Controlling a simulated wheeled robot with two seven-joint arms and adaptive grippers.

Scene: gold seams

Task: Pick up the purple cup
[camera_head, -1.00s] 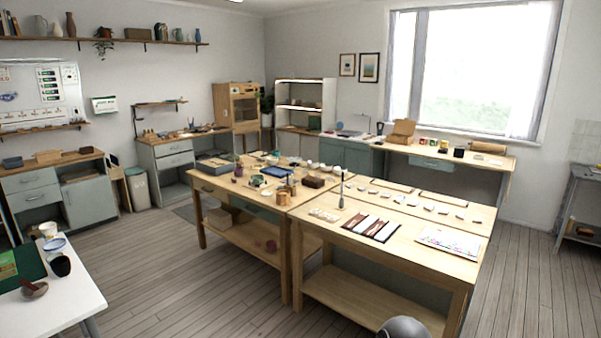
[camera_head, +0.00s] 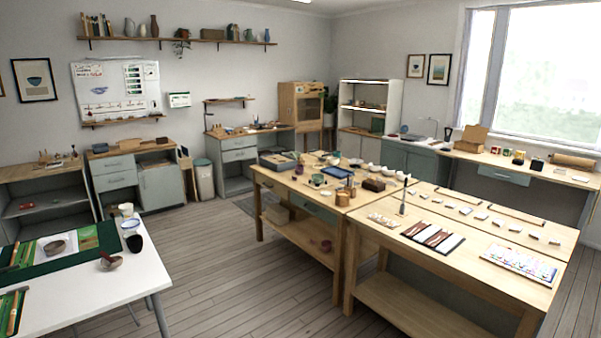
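A small dark purple object that looks like the cup (camera_head: 299,169) stands on the left wooden worktable (camera_head: 268,175), near its left end. It is too small to make out its shape or handle. A reddish-purple round item (camera_head: 326,246) sits on the lower shelf of the same table; I cannot tell what it is. Neither of my grippers is in view.
A white table (camera_head: 140,285) with a green mat, a white cup and a dark cup stands at the near left. The right worktable (camera_head: 470,265) holds tiles and strips. Bare floor (camera_head: 235,270) lies between the white table and the worktables.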

